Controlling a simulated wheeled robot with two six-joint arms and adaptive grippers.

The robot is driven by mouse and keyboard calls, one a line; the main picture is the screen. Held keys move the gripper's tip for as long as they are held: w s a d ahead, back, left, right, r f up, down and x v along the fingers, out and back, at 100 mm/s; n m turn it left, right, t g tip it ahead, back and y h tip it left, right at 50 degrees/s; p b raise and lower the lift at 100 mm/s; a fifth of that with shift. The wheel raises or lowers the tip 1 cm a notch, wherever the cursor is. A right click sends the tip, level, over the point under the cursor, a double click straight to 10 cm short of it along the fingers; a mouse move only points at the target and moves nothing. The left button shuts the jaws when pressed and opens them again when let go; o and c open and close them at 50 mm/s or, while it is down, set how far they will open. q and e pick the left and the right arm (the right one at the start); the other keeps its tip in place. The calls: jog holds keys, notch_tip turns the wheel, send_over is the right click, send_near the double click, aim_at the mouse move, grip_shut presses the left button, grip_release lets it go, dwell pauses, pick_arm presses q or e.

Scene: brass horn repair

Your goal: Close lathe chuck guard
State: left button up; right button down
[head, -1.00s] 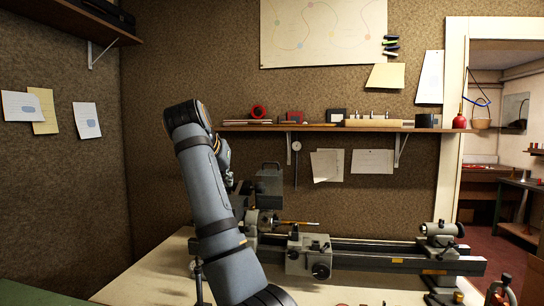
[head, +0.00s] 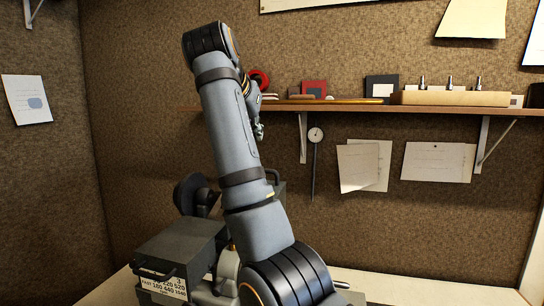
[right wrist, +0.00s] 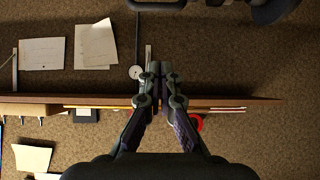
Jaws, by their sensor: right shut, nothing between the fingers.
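The chuck guard (head: 279,188) shows in the head view as a grey piece just right of my raised right arm, standing up above the lathe. My arm hides much of it and the chuck. A dark handle-like bar (right wrist: 155,4), probably the guard's, shows at the top edge of the right wrist view. The lathe headstock (head: 182,250) is at the lower left of the head view. My right gripper (head: 259,131) is shut and empty, above the guard and apart from it. It also shows in the wrist view (right wrist: 158,72). My left gripper is out of view.
A wall shelf (head: 370,106) with small items crosses behind my right gripper, and a dial gauge (head: 315,135) hangs below it. A dark rounded part (head: 194,194) stands behind the headstock. The pale bench top (head: 410,288) shows bare at lower right.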

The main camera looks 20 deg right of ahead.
jog(key=p+x, duration=0.3)
jog(key=x, duration=0.6)
jog(key=shift+f, duration=0.25)
jog(key=s, duration=0.1)
jog(key=a+f, duration=0.1)
jog(key=s, duration=0.1)
jog(key=shift+s+a+f, duration=0.3)
jog(key=shift+s+a, duration=0.05)
jog(key=shift+s+a+f, duration=0.1)
jog(key=shift+s+a, duration=0.05)
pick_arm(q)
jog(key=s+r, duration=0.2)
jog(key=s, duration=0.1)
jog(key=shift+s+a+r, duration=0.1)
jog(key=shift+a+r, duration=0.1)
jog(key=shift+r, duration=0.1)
pick_arm(e)
jog(key=shift+d, duration=0.2)
jog(key=shift+f, duration=0.1)
